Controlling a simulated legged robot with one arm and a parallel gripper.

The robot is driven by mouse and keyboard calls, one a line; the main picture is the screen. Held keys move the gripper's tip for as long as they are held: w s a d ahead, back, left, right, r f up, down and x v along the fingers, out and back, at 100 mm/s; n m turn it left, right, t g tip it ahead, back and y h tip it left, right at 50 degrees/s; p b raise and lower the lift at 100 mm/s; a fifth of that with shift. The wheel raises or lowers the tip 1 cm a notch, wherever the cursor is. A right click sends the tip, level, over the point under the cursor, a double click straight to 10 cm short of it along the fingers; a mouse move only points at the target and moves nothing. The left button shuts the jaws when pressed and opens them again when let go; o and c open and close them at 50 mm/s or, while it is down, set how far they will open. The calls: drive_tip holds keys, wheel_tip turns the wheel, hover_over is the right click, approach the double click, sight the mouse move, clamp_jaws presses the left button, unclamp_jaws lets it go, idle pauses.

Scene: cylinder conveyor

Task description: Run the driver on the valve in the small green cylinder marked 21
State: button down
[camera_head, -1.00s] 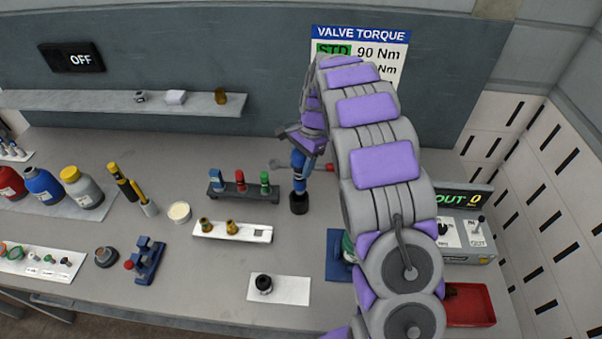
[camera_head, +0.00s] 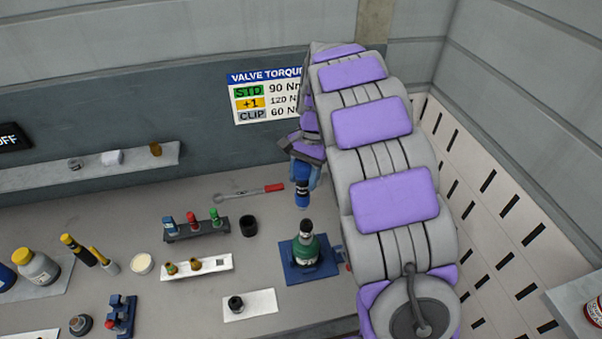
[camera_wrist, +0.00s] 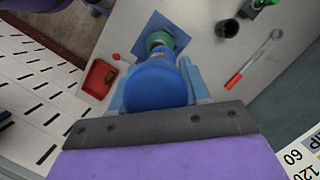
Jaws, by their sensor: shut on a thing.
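A small green cylinder (camera_head: 306,249) with a dark valve top stands upright in a blue fixture (camera_head: 292,271); I cannot read its number. In the wrist view the cylinder (camera_wrist: 158,40) is partly hidden behind the driver. My gripper (camera_head: 303,172) is shut on the blue driver (camera_head: 302,188) and holds it upright in the air. In the head view the driver's lower end shows just above the valve top, apart from it. In the wrist view the blue driver body (camera_wrist: 155,85) sits between the light blue fingers.
A black cup (camera_head: 249,226) stands left of the fixture. A red-handled wrench (camera_head: 248,192) lies behind it. A rack of small coloured parts (camera_head: 197,229) and a white tray (camera_head: 215,265) are further left. A red tray (camera_wrist: 100,78) shows in the wrist view. A torque sign (camera_head: 265,97) hangs behind.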

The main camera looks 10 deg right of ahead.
sight(307, 204)
drive_tip(key=shift+s+d+r, duration=0.3)
drive_tip(key=shift+d+r, duration=0.05)
drive_tip(key=shift+r, duration=0.1)
drive_tip(key=shift+d+b+x, duration=0.15)
drive_tip(key=shift+b+x, duration=0.15)
drive_tip(key=shift+x, duration=0.4)
drive_tip(key=shift+d+b+x, duration=0.15)
drive_tip(key=shift+b+x, duration=0.15)
drive_tip(key=shift+x, duration=0.4)
drive_tip(key=shift+w+d+f+b, duration=0.1)
drive_tip(key=shift+f+b, duration=0.4)
drive_tip(key=shift+f, duration=1.85)
drive_tip(key=shift+r, duration=0.1)
drive_tip(key=shift+f+p, duration=0.7)
drive_tip(key=shift+p, duration=0.7)
idle(2.3)
